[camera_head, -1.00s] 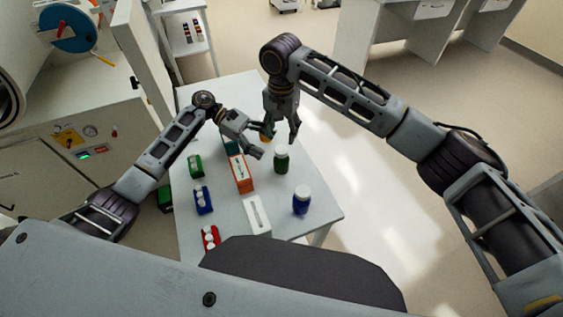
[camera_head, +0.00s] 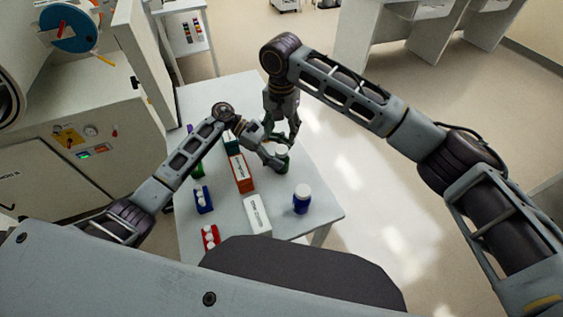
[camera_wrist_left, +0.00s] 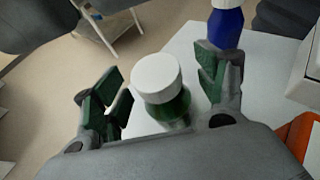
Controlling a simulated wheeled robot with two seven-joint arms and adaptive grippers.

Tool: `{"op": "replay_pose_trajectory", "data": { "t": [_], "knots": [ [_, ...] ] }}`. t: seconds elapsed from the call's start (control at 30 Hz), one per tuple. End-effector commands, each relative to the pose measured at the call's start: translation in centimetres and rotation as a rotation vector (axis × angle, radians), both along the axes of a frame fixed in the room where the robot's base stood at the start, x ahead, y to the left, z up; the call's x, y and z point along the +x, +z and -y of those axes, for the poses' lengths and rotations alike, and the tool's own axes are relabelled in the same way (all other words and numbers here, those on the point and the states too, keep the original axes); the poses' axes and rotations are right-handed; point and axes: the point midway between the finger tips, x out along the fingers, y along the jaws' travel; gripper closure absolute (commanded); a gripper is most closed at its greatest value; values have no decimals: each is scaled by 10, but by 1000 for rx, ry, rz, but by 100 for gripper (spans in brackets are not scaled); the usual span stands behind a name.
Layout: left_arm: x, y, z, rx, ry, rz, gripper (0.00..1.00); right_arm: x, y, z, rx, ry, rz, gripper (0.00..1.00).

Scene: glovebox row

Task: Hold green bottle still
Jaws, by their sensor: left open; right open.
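The green bottle (camera_head: 284,165) with a white cap stands upright on the white table (camera_head: 325,208). In the left wrist view the green bottle (camera_wrist_left: 172,106) is between the two spread fingers of my left gripper (camera_wrist_left: 158,95), with a gap visible on the left side. My left gripper (camera_head: 279,154) is open at the bottle and partly hides it in the head view. My right gripper (camera_head: 283,140) is open, just behind and above the bottle, pointing down.
A blue bottle (camera_head: 302,200) with a white cap stands nearer the front right. A white box (camera_head: 257,215), an orange box (camera_head: 241,174) and blue (camera_head: 203,199) and red (camera_head: 210,237) racks with white items stand to the left. The table's right edge is clear.

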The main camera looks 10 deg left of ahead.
Motion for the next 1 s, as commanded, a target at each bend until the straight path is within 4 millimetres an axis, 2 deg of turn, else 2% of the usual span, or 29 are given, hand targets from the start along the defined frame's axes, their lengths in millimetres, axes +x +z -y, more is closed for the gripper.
{"op": "replay_pose_trajectory", "data": {
  "t": [0.13, 0.63, 0.67, 0.83, 1.0],
  "knots": [
    [0, 0, 0, 0, 0, 0, 30, 0, 0, 0, 0, 0, 0, 45],
    [0, 0, 0, 0, 0, 0, 94, 0, 0, 0, 0, 0, 0, 45],
    [0, 0, 0, 0, 0, 0, 50, 0, 0, 0, 0, 0, 0, 45],
    [0, 0, 0, 0, 0, 0, 28, 0, 0, 0, 0, 0, 0, 45],
    [0, 0, 0, 0, 0, 0, 27, 0, 0, 0, 0, 0, 0, 45]
  ]
}}
